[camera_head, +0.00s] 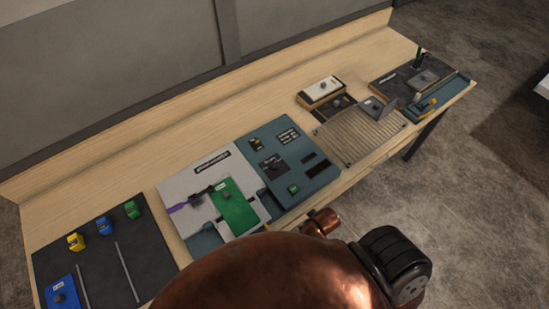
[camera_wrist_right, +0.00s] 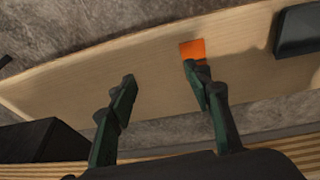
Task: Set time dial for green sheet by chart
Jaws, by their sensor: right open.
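A green sheet (camera_head: 235,207) lies on a light grey plate (camera_head: 178,174) at the console's left part. The teal console panel (camera_head: 316,181) is to its right. It carries a dark dial (camera_head: 272,166) left of its middle and a small dark chart-like block (camera_head: 289,135) near its top right; its text is too small to read. A green button (camera_head: 293,189) is near the panel's lower edge. My right gripper (camera_wrist_right: 158,76) is open in the wrist view, with nothing between its fingers. Its place relative to the dial cannot be told. My left gripper is not in view.
A ribbed tray (camera_head: 360,137) and small boxed devices (camera_head: 321,91) stand to the right. A dark mat (camera_head: 97,255) with coloured blocks is at the left. An orange patch (camera_wrist_right: 193,50) is near the right fingertip in the wrist view. My copper arm part covers the bottom centre.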

